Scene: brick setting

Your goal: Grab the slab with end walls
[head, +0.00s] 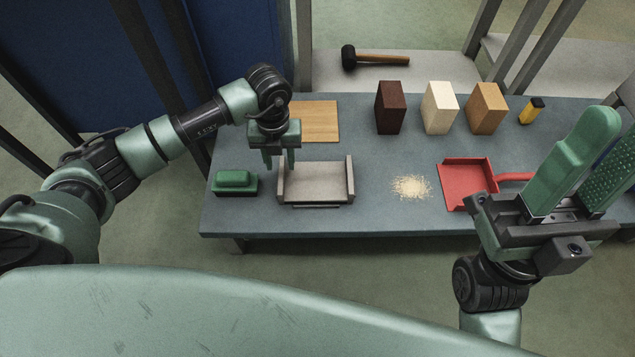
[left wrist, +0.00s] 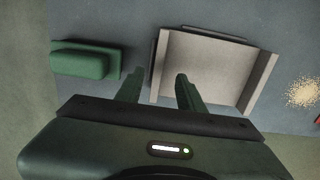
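The grey slab with end walls (head: 317,184) lies on the blue-grey table, a flat plate with a raised wall at its left and right ends. It also shows in the left wrist view (left wrist: 212,68). My left gripper (head: 280,160) is above the slab's left end, pointing down, with its fingers apart and nothing between them. In the left wrist view the fingertips (left wrist: 158,82) appear on either side of the left end wall; I see no contact. My right gripper (head: 606,150) is large in the right foreground, its green fingers apart and empty.
A green block on a base (head: 235,182) sits close left of the slab. A wooden board (head: 318,122) lies behind it. Right are a sawdust pile (head: 411,187) and a red dustpan (head: 466,184). Three upright blocks (head: 439,108) stand at the back.

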